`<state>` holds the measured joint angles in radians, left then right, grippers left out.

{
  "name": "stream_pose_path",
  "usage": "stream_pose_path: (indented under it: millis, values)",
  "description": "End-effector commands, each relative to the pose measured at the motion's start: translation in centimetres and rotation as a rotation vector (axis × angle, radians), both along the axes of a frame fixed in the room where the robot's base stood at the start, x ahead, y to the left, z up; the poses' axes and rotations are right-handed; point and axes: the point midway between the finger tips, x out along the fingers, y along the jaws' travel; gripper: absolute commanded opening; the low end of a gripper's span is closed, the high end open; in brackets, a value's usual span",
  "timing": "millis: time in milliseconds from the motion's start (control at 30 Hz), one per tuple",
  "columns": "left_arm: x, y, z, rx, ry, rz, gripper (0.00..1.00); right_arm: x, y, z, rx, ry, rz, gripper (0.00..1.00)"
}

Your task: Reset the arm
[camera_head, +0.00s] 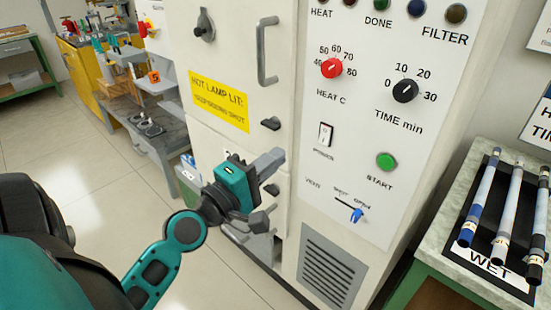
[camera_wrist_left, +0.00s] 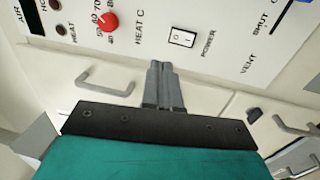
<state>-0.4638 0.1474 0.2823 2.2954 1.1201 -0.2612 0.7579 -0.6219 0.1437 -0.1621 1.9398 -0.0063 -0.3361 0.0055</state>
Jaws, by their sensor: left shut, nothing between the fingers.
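My left gripper (camera_head: 277,157) is in front of the white oven cabinet (camera_head: 235,55), left of its control panel (camera_head: 365,120). Its fingers are shut together and empty. In the left wrist view the closed fingers (camera_wrist_left: 162,75) point toward the panel, below the power switch (camera_wrist_left: 182,39). In the head view the arm comes in from the lower left, with its teal link (camera_head: 150,275) bent up to the gripper. Part of the cabinet front behind the gripper is hidden. My right gripper is not in view.
The panel has a red heat knob (camera_head: 332,68), black time knob (camera_head: 405,90), green start button (camera_head: 386,161) and blue vent lever (camera_head: 357,214). A door handle (camera_head: 266,50) juts out. Several rods (camera_head: 511,200) lie on the WET tray at right. Floor (camera_head: 65,150) at left is clear.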

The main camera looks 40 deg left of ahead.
Motion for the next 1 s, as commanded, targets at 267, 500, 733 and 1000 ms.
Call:
stream_pose_path:
  millis: [267,500,733,1000]
  values:
    - [0.0,0.0,0.0,0.001,0.000,0.000,0.00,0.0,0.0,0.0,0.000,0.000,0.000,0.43]
    - [0.1,-0.4,-1.1,0.053,0.026,0.000,0.00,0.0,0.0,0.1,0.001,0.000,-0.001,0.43]
    - [-0.9,-4.2,-10.8,0.567,0.225,-0.060,0.00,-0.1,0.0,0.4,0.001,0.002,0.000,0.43]
    - [-6.1,-10.0,-22.7,1.335,0.357,-0.330,0.00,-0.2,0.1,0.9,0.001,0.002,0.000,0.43]
